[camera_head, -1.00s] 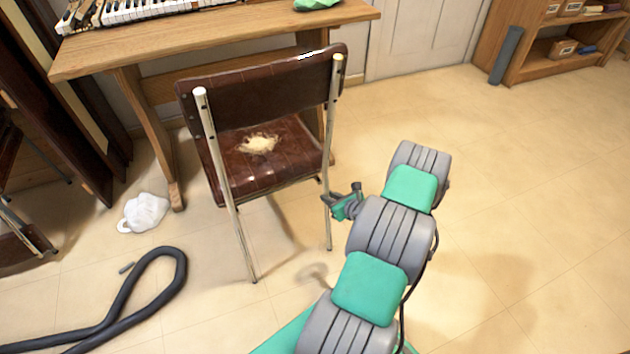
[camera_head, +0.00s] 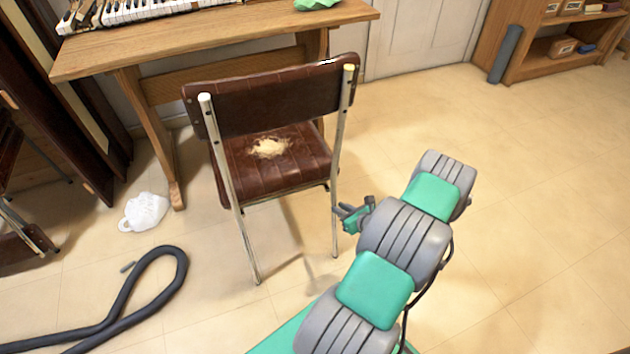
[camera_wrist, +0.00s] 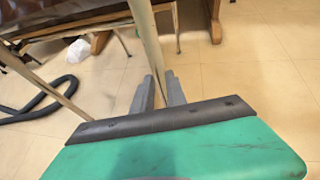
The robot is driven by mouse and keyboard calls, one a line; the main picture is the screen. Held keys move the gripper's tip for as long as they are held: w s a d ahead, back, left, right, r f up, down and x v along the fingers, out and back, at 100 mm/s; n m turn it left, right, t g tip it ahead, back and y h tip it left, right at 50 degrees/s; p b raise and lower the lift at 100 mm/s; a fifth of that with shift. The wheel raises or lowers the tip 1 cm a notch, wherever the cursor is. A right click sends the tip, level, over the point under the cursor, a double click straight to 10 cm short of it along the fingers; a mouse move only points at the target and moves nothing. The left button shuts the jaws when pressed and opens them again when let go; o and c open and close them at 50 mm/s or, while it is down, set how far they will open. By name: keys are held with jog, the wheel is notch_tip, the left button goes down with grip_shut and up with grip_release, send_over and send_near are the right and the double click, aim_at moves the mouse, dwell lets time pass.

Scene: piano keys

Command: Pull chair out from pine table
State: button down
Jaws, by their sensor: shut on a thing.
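The chair (camera_head: 275,175) has a brown seat and backrest, pale metal legs and a torn patch showing stuffing. It stands upright in front of the pine table (camera_head: 220,50), its backrest toward me. My gripper (camera_head: 337,209) is at the chair's right rear leg, below seat height. In the wrist view my gripper (camera_wrist: 160,90) has its two fingers on either side of the metal leg (camera_wrist: 148,40), shut on it. The far part of the seat and the front legs are partly hidden by the backrest and seat.
A dark hose (camera_head: 150,290) loops on the floor at lower left. A white crumpled bag (camera_head: 144,211) lies left of the chair. Piano keys (camera_head: 140,8) and a green cloth (camera_head: 316,4) rest on the table. A shelf (camera_head: 560,50) stands at upper right. Floor at right is clear.

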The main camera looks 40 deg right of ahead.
jog(key=s, duration=0.4)
jog(key=shift+s+a, duration=0.15)
jog(key=shift+s, duration=0.2)
jog(key=c, duration=2.2)
grip_release()
jog(key=c, duration=1)
grip_release()
jog(key=shift+s+p, duration=0.1)
jog(key=shift+p, duration=0.2)
jog(key=s, duration=0.9)
jog(key=shift+s+a+p, duration=0.3)
jog(key=shift+s, duration=0.1)
